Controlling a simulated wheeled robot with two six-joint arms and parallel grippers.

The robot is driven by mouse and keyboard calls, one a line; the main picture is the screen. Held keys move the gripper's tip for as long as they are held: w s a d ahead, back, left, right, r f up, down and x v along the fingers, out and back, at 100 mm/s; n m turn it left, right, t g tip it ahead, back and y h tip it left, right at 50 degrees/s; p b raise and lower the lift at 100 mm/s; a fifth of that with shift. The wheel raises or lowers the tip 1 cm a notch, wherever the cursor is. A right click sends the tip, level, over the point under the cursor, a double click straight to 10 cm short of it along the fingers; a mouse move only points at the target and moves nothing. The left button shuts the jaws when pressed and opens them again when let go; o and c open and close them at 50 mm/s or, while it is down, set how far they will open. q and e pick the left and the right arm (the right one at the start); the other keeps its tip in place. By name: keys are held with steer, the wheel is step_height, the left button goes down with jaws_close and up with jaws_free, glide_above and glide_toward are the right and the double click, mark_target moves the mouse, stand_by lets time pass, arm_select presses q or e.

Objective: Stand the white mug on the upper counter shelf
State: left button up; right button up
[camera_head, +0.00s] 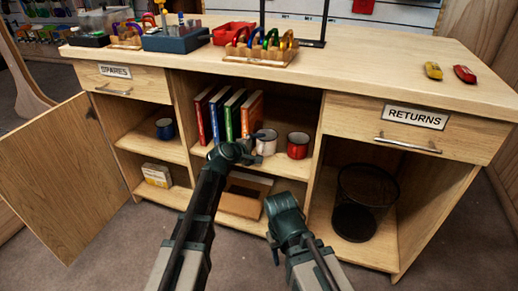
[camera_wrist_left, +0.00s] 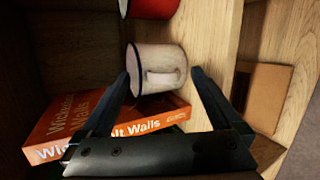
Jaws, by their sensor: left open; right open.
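The white mug (camera_head: 267,142) stands on the upper shelf of the open middle bay, between the books and a red mug. In the left wrist view the white mug (camera_wrist_left: 165,58) appears sideways, its handle facing me. My left gripper (camera_head: 256,137) is open at the mug, and in the left wrist view its fingers (camera_wrist_left: 160,76) reach to either side of it. I cannot tell whether they touch it. My right gripper (camera_head: 274,250) is low in front of the counter, open, mostly hidden by its own wrist.
The red mug (camera_head: 298,146) is close on the right, and several upright books (camera_head: 233,115) are on the left. An open box (camera_head: 245,194) lies below. A black mesh bin (camera_head: 362,205) fills the right bay. The left door (camera_head: 60,180) stands open.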

arm_select(q)
steer(key=shift+r, duration=0.1)
steer(key=shift+s+a+r+p, duration=0.15)
steer(key=shift+r+p, duration=0.1)
steer(key=shift+p, duration=0.1)
steer(key=p+v, duration=0.4)
steer(key=v, duration=0.7)
steer(key=shift+s+a+p, duration=0.15)
steer(key=shift+s+p, duration=0.1)
steer(key=shift+p, duration=0.15)
